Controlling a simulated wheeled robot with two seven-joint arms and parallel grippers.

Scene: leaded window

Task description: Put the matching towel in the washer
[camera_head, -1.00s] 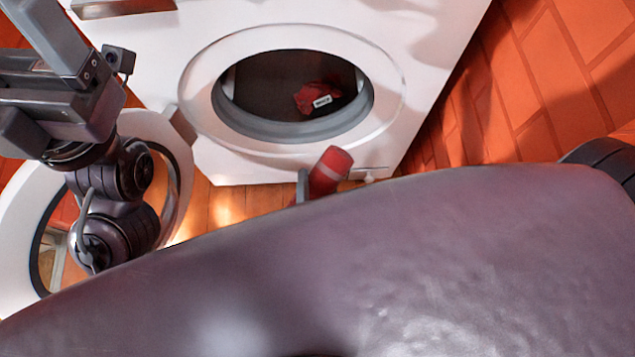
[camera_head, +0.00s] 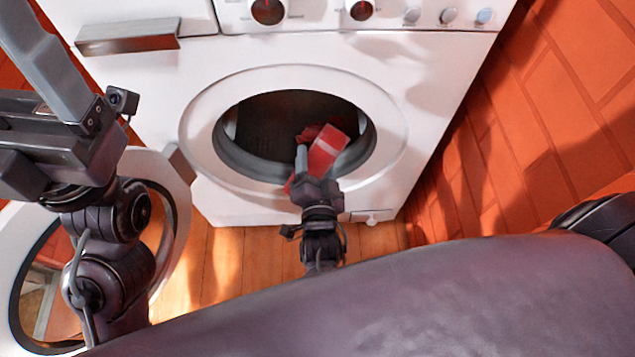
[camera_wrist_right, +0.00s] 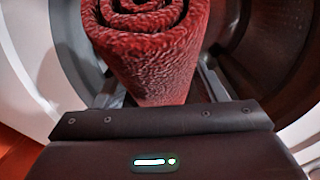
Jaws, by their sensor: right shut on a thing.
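The rolled red towel (camera_head: 328,152) has a pale stripe; its spiral end fills the top of the right wrist view (camera_wrist_right: 152,60). My right gripper (camera_head: 308,172) is shut on it and holds it tilted at the mouth of the washer's drum. The white washer (camera_head: 440,100) has its round opening facing me. A crumpled dark red cloth (camera_head: 308,131) lies inside the drum, mostly hidden behind the towel. My left gripper (camera_head: 42,62) is at the upper left, away from the opening; its fingertips are not clear.
The round washer door (camera_head: 172,235) stands open at the left, partly behind my left arm. Knobs and buttons (camera_head: 448,15) line the washer's top. A wooden floor (camera_head: 225,265) lies below, and an orange brick-patterned surface (camera_head: 560,120) is at the right.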

